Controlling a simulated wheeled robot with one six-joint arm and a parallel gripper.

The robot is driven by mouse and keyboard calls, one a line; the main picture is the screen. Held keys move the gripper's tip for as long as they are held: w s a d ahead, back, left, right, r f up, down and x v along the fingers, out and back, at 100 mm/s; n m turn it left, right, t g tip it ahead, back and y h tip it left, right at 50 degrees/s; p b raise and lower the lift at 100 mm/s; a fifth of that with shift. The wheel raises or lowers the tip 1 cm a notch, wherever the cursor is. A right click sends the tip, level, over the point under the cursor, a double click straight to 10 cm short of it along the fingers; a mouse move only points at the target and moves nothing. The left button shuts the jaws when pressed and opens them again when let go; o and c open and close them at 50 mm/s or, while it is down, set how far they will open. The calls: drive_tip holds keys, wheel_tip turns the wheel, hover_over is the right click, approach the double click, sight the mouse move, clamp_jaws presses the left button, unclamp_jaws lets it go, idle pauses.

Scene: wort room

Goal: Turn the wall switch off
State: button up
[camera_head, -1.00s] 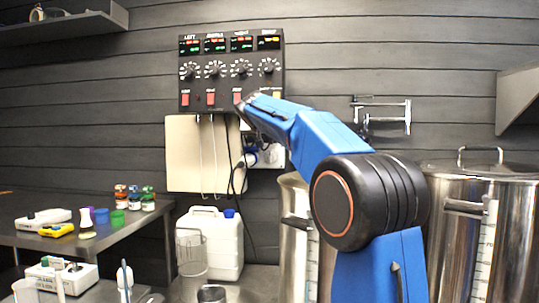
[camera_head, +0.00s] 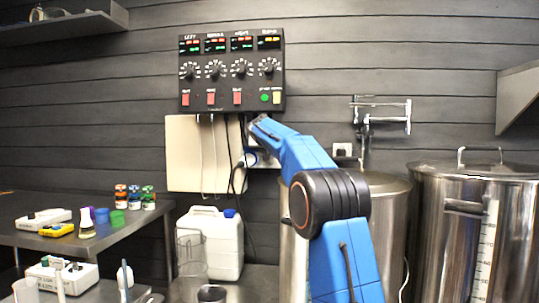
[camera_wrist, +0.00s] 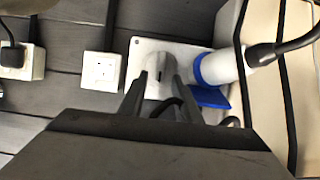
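The likely wall switch is a grey knob-like part (camera_wrist: 160,70) on a white wall plate (camera_wrist: 137,47) in the wrist view. A white and blue plug (camera_wrist: 222,68) with a dark cable sits on the same plate, to the right. My gripper (camera_wrist: 163,72) has its two dark fingers apart, one on each side of the grey part; I cannot tell whether they touch it.
The black control panel (camera_head: 231,75) with dials and red switches hangs just above. A cream board (camera_head: 185,150) with hanging cables is to the left. A socket (camera_wrist: 100,71) is beside the plate. Steel kettles (camera_head: 470,230) stand right; a white jug (camera_head: 222,245) stands below.

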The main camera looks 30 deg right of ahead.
drive_tip(key=shift+x, duration=1.15)
drive_tip(key=shift+c, duration=0.2)
clamp_jaws()
drive_tip(key=shift+a, duration=0.1)
drive_tip(key=shift+w+a+f+n+g+h, duration=0.3)
drive_tip(key=shift+n+h, duration=0.95)
drive_tip(key=shift+n, duration=1)
drive_tip(key=shift+w+a+f+n+g+h, duration=0.15)
drive_tip(key=shift+a+f+n+h, duration=0.25)
drive_tip(key=shift+n+h, duration=1.35)
drive_tip(key=shift+w+a+f+n+g+h, duration=0.2)
drive_tip(key=shift+f+n+h, duration=0.45)
drive_tip(key=shift+n, duration=2.05)
drive_tip(key=shift+r, duration=0.1)
